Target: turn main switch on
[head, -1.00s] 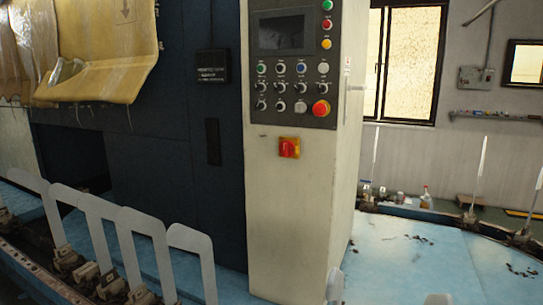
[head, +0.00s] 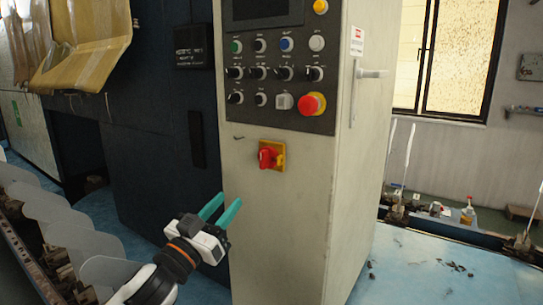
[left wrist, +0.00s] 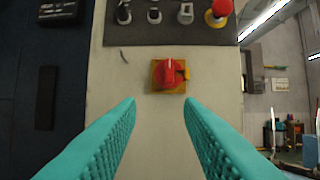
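The main switch (head: 271,155) is a red rotary knob on a yellow plate, on the front of the cream control cabinet (head: 265,215), below the button panel. In the left wrist view the switch (left wrist: 169,75) sits above and between the fingertips, its red knob roughly upright. My left gripper (head: 223,207) has teal fingers, open and empty, below and left of the switch in the head view. In the left wrist view the open gripper (left wrist: 160,101) points at the cabinet face, and neither finger touches the knob. My right gripper is not in view.
The dark button panel (head: 270,122) with several knobs and a red emergency button (head: 312,104) is just above the switch. A door handle (head: 371,73) sticks out on the cabinet's right side. Grey sock boards (head: 75,225) stand at lower left.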

